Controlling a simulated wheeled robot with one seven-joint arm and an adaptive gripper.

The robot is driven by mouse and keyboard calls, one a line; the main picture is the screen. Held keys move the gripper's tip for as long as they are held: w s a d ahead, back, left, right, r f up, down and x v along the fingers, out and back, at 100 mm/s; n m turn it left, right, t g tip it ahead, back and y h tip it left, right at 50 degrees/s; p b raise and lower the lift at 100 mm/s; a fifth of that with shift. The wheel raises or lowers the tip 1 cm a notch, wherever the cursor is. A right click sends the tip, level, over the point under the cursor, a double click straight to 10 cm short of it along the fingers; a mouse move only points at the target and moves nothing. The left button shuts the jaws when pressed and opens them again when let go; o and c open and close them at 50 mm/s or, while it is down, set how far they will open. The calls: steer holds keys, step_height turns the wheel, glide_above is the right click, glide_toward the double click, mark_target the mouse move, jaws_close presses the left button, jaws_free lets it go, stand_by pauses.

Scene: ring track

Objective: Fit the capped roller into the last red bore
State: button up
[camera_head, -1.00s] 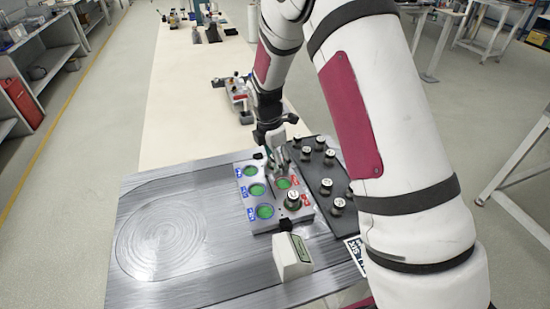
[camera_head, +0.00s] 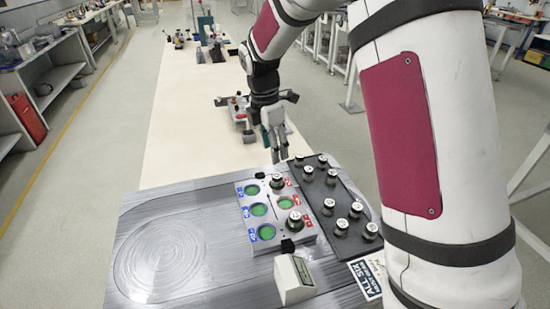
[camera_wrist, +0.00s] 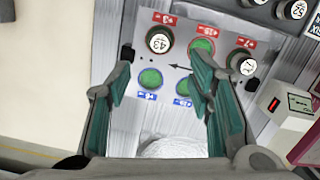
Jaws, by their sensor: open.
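The grey bore block (camera_head: 274,212) stands on the metallic plate. Its red-labelled row has an empty green middle bore (camera_head: 285,202) between a far seated roller (camera_head: 277,181) and a near seated roller (camera_head: 295,219). In the wrist view the empty red bore (camera_wrist: 201,48) lies between the roller marked 43 (camera_wrist: 159,42) and another roller (camera_wrist: 242,62). The blue-labelled bores (camera_head: 259,210) show green and empty. Several capped rollers (camera_head: 329,206) stand on the black tray (camera_head: 322,222). My gripper (camera_head: 277,155) is open and empty, above and beyond the block's far end.
A small white device with a display (camera_head: 294,279) stands at the block's near end. A lettered sign (camera_head: 367,279) lies by the tray. The plate's left side (camera_head: 165,250) is clear. Another fixture (camera_head: 238,112) sits farther along the pale table.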

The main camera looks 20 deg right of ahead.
steer(key=s+d+r+m+t, duration=0.2)
steer(key=s+r+m, duration=0.8)
steer(key=s+r, duration=0.5)
steer(key=s+f+m+t+y, duration=0.1)
steer(key=s+m+t, duration=0.1)
steer(key=s+m, duration=0.8)
steer(key=s, duration=0.6)
steer(key=shift+s+m, duration=0.3)
steer(key=shift+s, duration=0.1)
